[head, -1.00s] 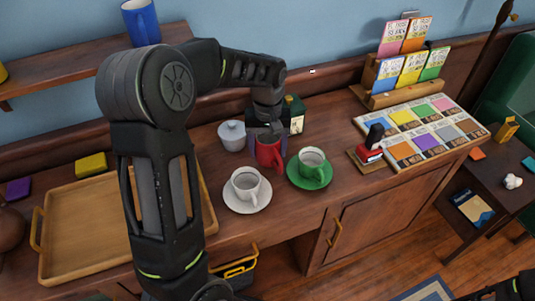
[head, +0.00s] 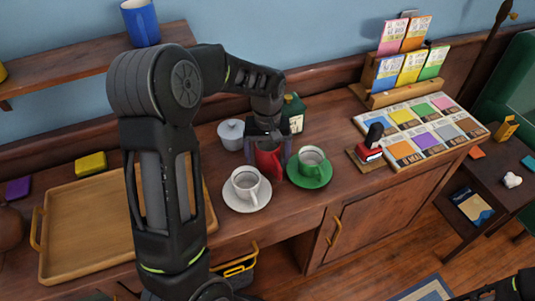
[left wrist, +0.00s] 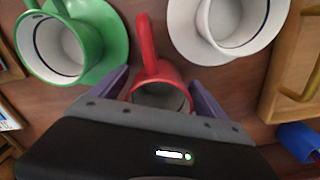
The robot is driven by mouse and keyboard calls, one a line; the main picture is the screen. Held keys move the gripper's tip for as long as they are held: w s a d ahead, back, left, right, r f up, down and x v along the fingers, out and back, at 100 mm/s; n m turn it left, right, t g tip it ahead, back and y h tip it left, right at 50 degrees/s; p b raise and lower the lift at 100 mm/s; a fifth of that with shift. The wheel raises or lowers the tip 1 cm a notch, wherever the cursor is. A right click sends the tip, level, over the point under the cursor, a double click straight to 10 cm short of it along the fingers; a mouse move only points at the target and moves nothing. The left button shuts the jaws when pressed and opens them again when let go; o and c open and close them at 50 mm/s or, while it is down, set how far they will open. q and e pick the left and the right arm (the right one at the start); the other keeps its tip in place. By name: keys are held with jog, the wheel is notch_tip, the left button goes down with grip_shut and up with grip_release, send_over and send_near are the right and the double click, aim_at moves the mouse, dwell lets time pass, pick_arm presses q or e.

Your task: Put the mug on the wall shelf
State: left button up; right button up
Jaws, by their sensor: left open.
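A red mug (head: 267,163) stands on the wooden cabinet top, between a white cup (head: 245,184) on a white saucer and a green cup (head: 311,161) on a green saucer. My left gripper (head: 268,153) is open above it, with a finger on either side. In the left wrist view the red mug (left wrist: 162,72) lies between the two purple fingers of the gripper (left wrist: 160,90), its handle pointing up the picture; my gripper body hides part of the mug. The wall shelf (head: 75,64) is at the upper left, with a blue mug (head: 141,22) on it.
A wooden tray (head: 85,235) lies at left. A red-based stamp (head: 369,150) and a colour chart (head: 425,132) are at right.

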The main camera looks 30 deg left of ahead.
pick_arm(q)
jog(key=shift+r, duration=0.1)
notch_tip(320, 180, up, 12)
dwell(0.5)
jog(key=shift+c, duration=0.6)
